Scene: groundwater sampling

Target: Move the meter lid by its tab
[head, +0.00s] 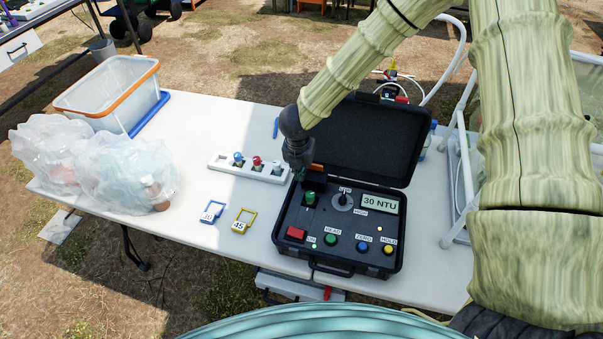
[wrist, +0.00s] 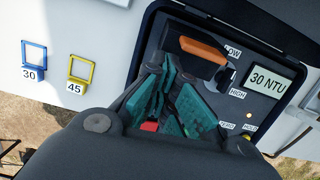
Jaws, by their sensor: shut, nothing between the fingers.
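The meter (head: 340,254) sits in an open black case on the table, its display reading 30 NTU. A small dark lid (head: 316,183) with an orange tab (head: 318,168) stands up at the back left of the panel. The orange tab (wrist: 203,50) also shows in the wrist view, just beyond my fingers. My gripper (head: 299,172) is shut and empty, close to the left of the lid. Its teal-padded fingers (wrist: 172,95) cover part of the panel in the wrist view. I cannot tell whether they touch the lid.
Tags 30 (head: 211,212) and 45 (head: 243,221) lie left of the case. The raised case lid (head: 375,135) stands behind the panel. Bagged items (head: 125,170) and a bin (head: 108,92) are farther left.

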